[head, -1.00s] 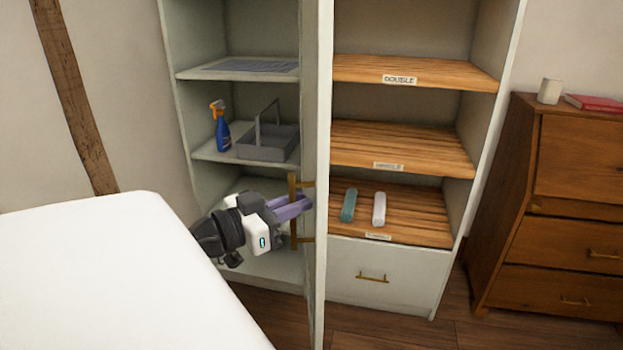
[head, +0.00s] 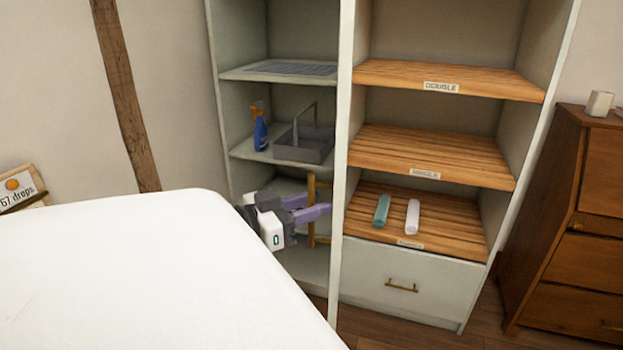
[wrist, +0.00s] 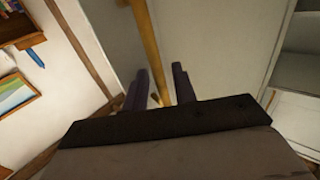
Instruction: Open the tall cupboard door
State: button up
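The tall cupboard door (head: 342,150) stands swung out and shows nearly edge-on in the head view. Behind it to the left, the shelved inside of the cupboard is exposed. Its long brass handle (head: 311,187) is on the door's left-facing side. My gripper (head: 318,207) is at the handle, with its purple fingers reaching across it. In the wrist view my gripper (wrist: 160,70) has its fingers apart, with the brass handle (wrist: 146,40) running between them, closer to the left finger. The pale door panel (wrist: 220,50) lies beyond. Contact with the handle cannot be told.
A white bed (head: 150,265) fills the lower left, close to my arm. The cupboard holds a blue spray bottle (head: 259,132) and a grey caddy (head: 306,148). Slatted shelves (head: 440,150) and a drawer (head: 400,275) stand right of the door. A wooden dresser (head: 570,230) is far right.

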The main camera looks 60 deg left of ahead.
jog(key=s+b, duration=0.3)
jog(key=s, duration=1)
jog(key=shift+s+a, duration=0.3)
jog(key=shift+s, duration=0.05)
